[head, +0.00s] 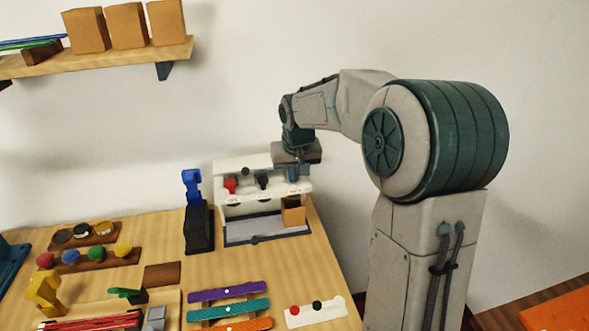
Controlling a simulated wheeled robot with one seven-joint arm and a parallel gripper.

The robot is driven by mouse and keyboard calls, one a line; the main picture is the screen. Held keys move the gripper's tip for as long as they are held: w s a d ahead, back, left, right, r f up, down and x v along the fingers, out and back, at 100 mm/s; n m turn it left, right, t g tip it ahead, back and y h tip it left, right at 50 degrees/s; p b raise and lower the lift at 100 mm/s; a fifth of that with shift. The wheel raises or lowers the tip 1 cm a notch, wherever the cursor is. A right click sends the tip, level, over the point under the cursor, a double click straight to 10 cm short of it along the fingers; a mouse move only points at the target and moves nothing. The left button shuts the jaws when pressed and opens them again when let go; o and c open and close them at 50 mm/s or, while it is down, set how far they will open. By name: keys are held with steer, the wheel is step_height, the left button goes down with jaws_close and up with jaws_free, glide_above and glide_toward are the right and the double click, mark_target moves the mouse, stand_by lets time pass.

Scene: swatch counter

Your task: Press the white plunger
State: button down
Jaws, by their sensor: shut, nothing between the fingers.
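A white dispenser-like unit (222,168) stands at the back of the counter, with a red plunger (231,185) and a black plunger (263,181) on its front shelf. I cannot make out a white plunger; it may be hidden behind my gripper or blend into the white unit. My gripper (293,175) points down over the right end of the unit, to the right of the black plunger. Its fingers are shut and empty. I cannot tell whether they touch anything.
A grey tray (240,230) with a brown block (293,214) sits under the unit. A blue-and-black stand (198,230) is close on the left. A white strip with red and black knobs (332,309) lies in front, beside coloured swatch strips (227,291). A shelf (110,57) hangs upper left.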

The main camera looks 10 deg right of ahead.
steer(key=shift+s+f, duration=0.1)
step_height(320, 180, up, 5)
steer(key=p, duration=0.3)
steer(key=shift+f+p, duration=0.1)
steer(key=shift+p, duration=0.25)
steer(key=b+v, duration=0.1)
steer(key=v, duration=0.8)
steer(key=shift+b, duration=0.35)
steer(key=shift+s, duration=0.1)
steer(key=s+f, duration=0.5)
steer(key=s, duration=0.8)
steer(key=s+f, duration=0.6)
steer(key=s, duration=0.7)
